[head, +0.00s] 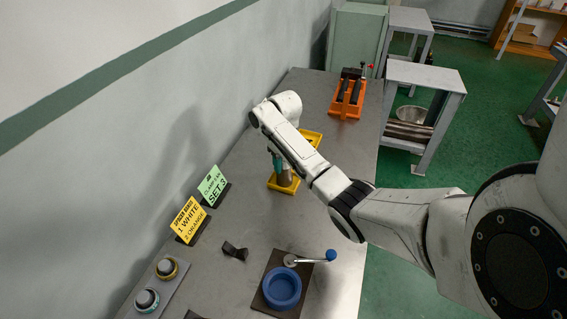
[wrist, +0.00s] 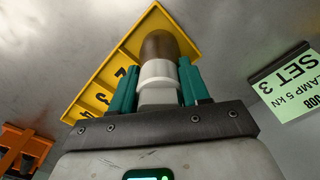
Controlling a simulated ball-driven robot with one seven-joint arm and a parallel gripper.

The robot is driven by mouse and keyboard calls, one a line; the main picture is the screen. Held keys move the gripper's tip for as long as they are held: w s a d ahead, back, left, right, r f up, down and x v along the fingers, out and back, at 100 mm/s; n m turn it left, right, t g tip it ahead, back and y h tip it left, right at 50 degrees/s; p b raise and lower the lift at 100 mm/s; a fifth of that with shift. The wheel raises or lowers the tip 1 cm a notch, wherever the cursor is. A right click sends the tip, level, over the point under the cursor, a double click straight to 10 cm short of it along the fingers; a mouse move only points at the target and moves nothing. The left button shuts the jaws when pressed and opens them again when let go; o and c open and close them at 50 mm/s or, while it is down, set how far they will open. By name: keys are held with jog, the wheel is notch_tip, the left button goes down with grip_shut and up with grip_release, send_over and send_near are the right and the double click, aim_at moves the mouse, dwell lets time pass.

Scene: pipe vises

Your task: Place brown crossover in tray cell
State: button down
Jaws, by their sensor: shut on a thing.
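The brown crossover (wrist: 160,44) has a brown end and a white collar. My gripper (wrist: 158,72) is shut on it, with teal fingers on both sides of the white part. The yellow tray (wrist: 112,62) has a row of numbered cells. In the wrist view the brown end is over the end cell, beyond the numbers I can see. In the head view the brown part (head: 285,179) stands upright at the near end of the tray (head: 313,136), below my gripper (head: 276,162). I cannot tell whether it touches the cell floor. My arm hides the tray's middle.
Green (head: 213,186) and yellow (head: 187,220) sign cards stand left of the tray. An orange vise (head: 347,97) is at the far end of the bench. A blue ring (head: 282,288) on a dark plate and a blue-knobbed lever (head: 312,260) are in front.

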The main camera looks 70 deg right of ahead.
jog(key=shift+r, duration=0.1)
jog(key=c, duration=1)
grip_release()
jog(key=shift+f, duration=0.2)
jog(key=o, duration=0.5)
jog(key=shift+c, duration=0.2)
notch_tip(320, 180, up, 11)
jog(key=shift+f+p, duration=0.15)
jog(key=shift+p, duration=1.05)
jog(key=shift+r+p, duration=0.8)
jog(key=shift+s+f, duration=0.1)
